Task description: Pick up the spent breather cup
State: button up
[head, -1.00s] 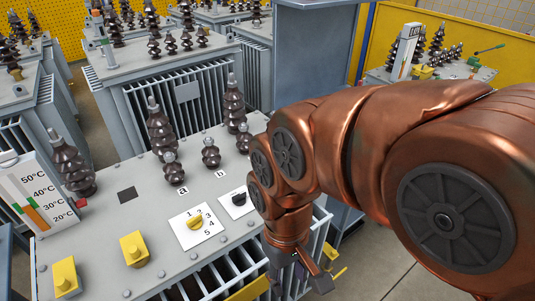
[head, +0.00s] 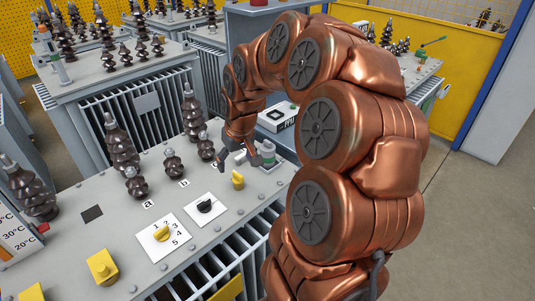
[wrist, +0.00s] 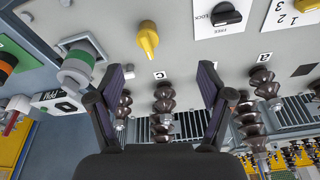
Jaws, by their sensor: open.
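A short cup-like cylinder with a green band and pale ends (head: 267,152) stands at the right end of the near transformer's grey lid. It also shows in the wrist view (wrist: 77,68) at upper left. I take it for the breather cup; whether it is the spent one I cannot tell. My gripper (head: 239,160) is just left of the cup in the head view, above the lid. In the wrist view its fingers (wrist: 166,72) are spread with nothing between them, and the cup lies outside them, left of the left finger.
A yellow knob (head: 237,180) is close to my gripper. Brown ribbed insulators (head: 173,164) stand along the lid's far side. A black selector (head: 206,207) and a yellow dial (head: 163,234) are nearer. A white-and-black labelled box (head: 278,117) is behind the cup.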

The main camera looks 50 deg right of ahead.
aim_at(270, 142)
jog(key=d, duration=0.5)
jog(key=w+d+f+m+h, duration=0.1)
jog(key=d, duration=0.4)
jog(key=w+d+f+m+t, duration=0.1)
jog(key=d, duration=0.5)
jog(key=shift+w+d+f+p, duration=0.1)
jog(key=shift+f+p, duration=0.05)
jog(key=shift+p, duration=0.25)
jog(key=shift+p+x, duration=0.45)
jog(key=shift+x, duration=0.85)
jog(key=shift+p+x, duration=1.05)
jog(key=shift+x, duration=1.5)
jog(key=shift+w, duration=0.15)
jog(key=shift+c, duration=0.3)
jog(key=c, duration=1.3)
